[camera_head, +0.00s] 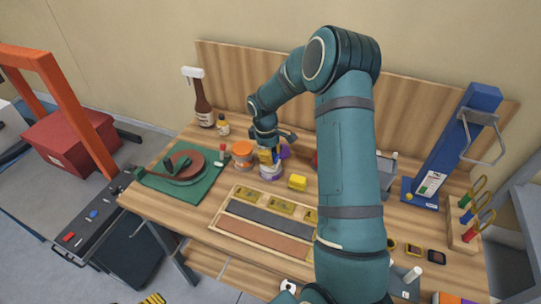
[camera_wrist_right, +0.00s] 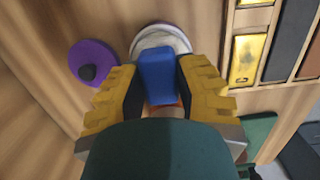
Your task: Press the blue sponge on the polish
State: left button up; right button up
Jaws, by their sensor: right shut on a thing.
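In the wrist view the blue sponge (camera_wrist_right: 157,76) is between the yellow-and-black fingers of my right gripper (camera_wrist_right: 160,88), which is shut on it. The polish (camera_wrist_right: 160,38) is an open round tin with a pale rim, just beyond the sponge, which covers part of it. I cannot tell whether the sponge touches the polish. In the head view my right gripper (camera_head: 267,155) points down at the polish tin (camera_head: 270,173) on the bench, hiding most of the sponge. A purple lid (camera_wrist_right: 92,62) lies beside the tin.
A wooden rack (camera_head: 220,211) with strips is in front. A green mat (camera_head: 155,183), brown bottle (camera_head: 203,104) and blue stand (camera_head: 455,140) surround these.

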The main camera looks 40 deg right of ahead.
dwell(0.6)
jog(key=shift+r+p, duration=2.35)
jog(key=shift+r, duration=1.1)
